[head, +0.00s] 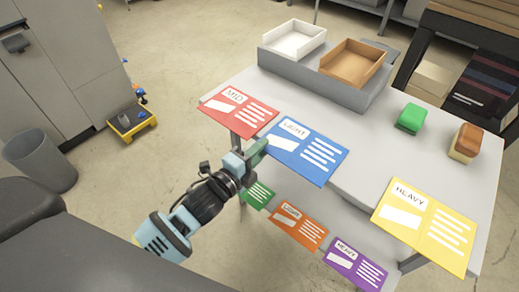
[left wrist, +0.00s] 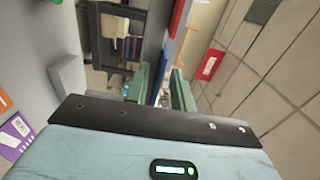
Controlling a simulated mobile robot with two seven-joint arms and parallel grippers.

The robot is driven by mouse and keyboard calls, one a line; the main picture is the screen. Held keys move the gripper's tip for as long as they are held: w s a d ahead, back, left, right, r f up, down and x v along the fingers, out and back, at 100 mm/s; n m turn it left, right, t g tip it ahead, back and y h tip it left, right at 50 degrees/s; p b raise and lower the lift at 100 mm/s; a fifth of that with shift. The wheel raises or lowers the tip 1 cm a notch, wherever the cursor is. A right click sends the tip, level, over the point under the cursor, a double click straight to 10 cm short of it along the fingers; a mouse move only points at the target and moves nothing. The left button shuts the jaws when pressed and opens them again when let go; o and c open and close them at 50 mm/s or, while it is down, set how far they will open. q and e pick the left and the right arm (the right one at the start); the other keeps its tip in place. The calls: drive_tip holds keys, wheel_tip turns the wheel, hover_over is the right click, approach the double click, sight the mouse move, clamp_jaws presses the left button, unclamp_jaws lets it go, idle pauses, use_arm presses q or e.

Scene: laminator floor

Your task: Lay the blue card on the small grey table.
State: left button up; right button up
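The blue card (head: 306,152), marked LIGHT, lies at the near edge of a light grey table (head: 370,170), its near part seeming to overhang. My left gripper (head: 260,150) is at the card's near left edge. In the left wrist view its two green fingers (left wrist: 160,88) stand apart, with a thin blue strip, likely the card edge-on, showing between or beyond them. Contact cannot be told. A red card (head: 238,110) lies left of the blue one and a yellow card (head: 427,226) right. I cannot tell whether this is the small grey table. My right gripper is not in view.
White (head: 294,40) and brown (head: 354,63) trays stand on a grey riser at the back. A green block (head: 411,118) and a brown-topped block (head: 466,143) stand right. Green (head: 257,194), orange (head: 299,226) and purple (head: 355,265) cards lie lower down. A bin (head: 40,160) stands left.

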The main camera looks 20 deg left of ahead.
use_arm(q)
drive_tip(key=shift+r, duration=0.1)
drive_tip(key=v, duration=1.2)
drive_tip(key=shift+r, duration=0.1)
drive_tip(key=s+f+n+g+y, duration=0.3)
drive_tip(key=s+f+n+g, duration=0.2)
drive_tip(key=s+f+n, duration=0.8)
drive_tip(key=s+f+n+g, duration=0.2)
drive_tip(key=s+f, duration=0.3)
drive_tip(key=s, duration=0.4)
drive_tip(key=s+f+n+g+y, duration=0.1)
drive_tip(key=s+f+n+g, duration=0.2)
drive_tip(key=s, duration=0.6)
wheel_tip(320, 180, down, 3)
drive_tip(key=shift+r+n, duration=0.1)
drive_tip(key=shift+n, duration=1.1)
